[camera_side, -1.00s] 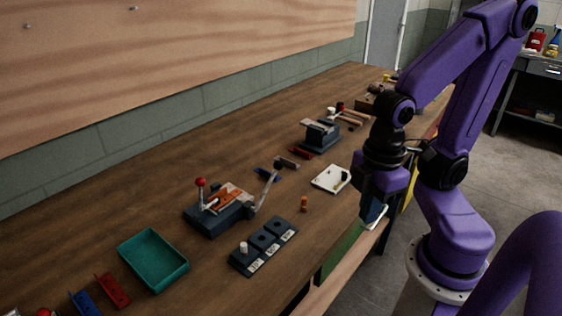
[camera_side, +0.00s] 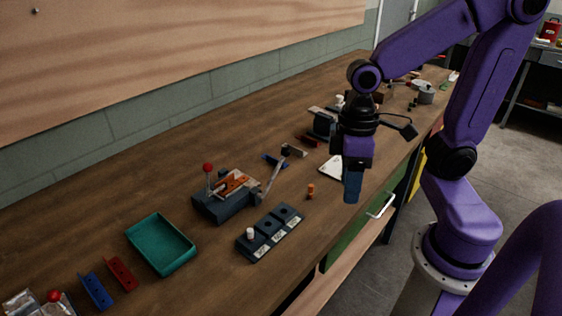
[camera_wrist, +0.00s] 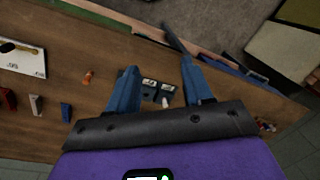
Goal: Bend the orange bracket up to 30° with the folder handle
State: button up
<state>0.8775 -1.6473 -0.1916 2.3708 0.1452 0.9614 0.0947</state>
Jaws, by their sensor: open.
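The folder (camera_side: 222,207) is a dark blue-grey block on the bench, left of centre in the side view. The orange bracket (camera_side: 235,182) lies on its top beside a red-knobbed lever (camera_side: 208,169). The bracket's bend angle is too small to judge. My gripper (camera_side: 352,196) hangs near the bench's front edge, well right of the folder and apart from it. In the wrist view, its blue fingers (camera_wrist: 158,68) are spread with nothing held between them.
A white plate (camera_side: 330,169) and a vise (camera_side: 322,124) are close behind my gripper.

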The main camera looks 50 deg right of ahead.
jog(key=w+d+r+m+y, duration=0.1)
jog(key=w+d+m, duration=0.1)
jog(key=w+m, duration=0.45)
jog(key=m+t+y, duration=0.3)
jog(key=m+y, duration=0.1)
jog(key=m, duration=0.8)
send_near(284, 157)
jog(key=x, duration=1.2)
jog(key=shift+w+d+f, duration=0.1)
jog(key=shift+w+f, duration=0.05)
jog(key=shift+w, duration=0.05)
grip_shut()
